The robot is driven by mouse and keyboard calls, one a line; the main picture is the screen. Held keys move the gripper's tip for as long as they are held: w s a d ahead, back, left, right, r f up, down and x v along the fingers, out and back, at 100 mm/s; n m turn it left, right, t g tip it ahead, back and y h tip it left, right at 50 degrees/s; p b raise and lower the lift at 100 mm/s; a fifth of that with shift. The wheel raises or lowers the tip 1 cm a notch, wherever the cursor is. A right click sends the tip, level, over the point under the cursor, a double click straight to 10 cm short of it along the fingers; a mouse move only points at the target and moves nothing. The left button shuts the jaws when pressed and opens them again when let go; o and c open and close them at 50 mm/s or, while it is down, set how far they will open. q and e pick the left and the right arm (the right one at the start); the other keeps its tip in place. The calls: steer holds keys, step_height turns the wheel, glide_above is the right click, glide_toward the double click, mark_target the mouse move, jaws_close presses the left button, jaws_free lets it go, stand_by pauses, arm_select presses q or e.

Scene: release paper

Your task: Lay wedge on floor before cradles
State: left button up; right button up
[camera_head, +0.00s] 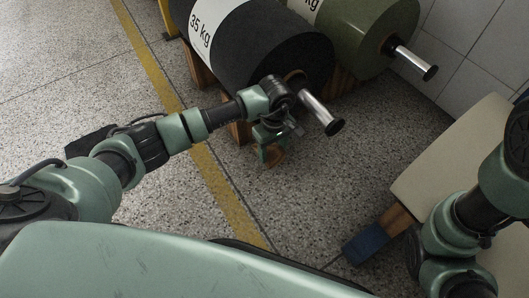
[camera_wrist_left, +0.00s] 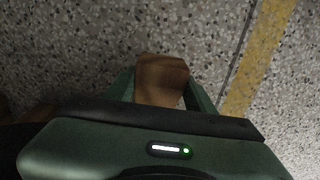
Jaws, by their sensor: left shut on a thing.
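My left gripper (camera_head: 266,150) is shut on a brown wooden wedge (camera_head: 275,156), just in front of the dark roll. The left wrist view shows the wedge (camera_wrist_left: 161,80) between the two green fingers (camera_wrist_left: 160,92), with speckled floor beyond it. I cannot tell whether the wedge touches the floor. The wooden cradles (camera_head: 241,132) stand under the rolls, and my left wrist partly hides the nearest one. My right arm shows at the right edge, but its gripper is not in view.
A black 35 kg roll (camera_head: 250,45) and a green roll (camera_head: 365,30) have metal shaft ends jutting out above the floor. A cream panel (camera_head: 455,150) and a blue-ended wooden piece (camera_head: 366,243) are at right. A yellow line (camera_head: 160,80) crosses open floor.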

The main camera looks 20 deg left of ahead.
arm_select(q)
step_height(320, 180, down, 6)
steer(key=b, duration=0.3)
steer(key=shift+r+b, duration=0.2)
steer(key=shift+b, duration=0.1)
steer(key=shift+r, duration=0.2)
steer(key=shift+f, duration=0.15)
steer(key=o, duration=1.5)
steer(key=shift+c, duration=0.2)
step_height(320, 180, up, 12)
steer(key=p, duration=1)
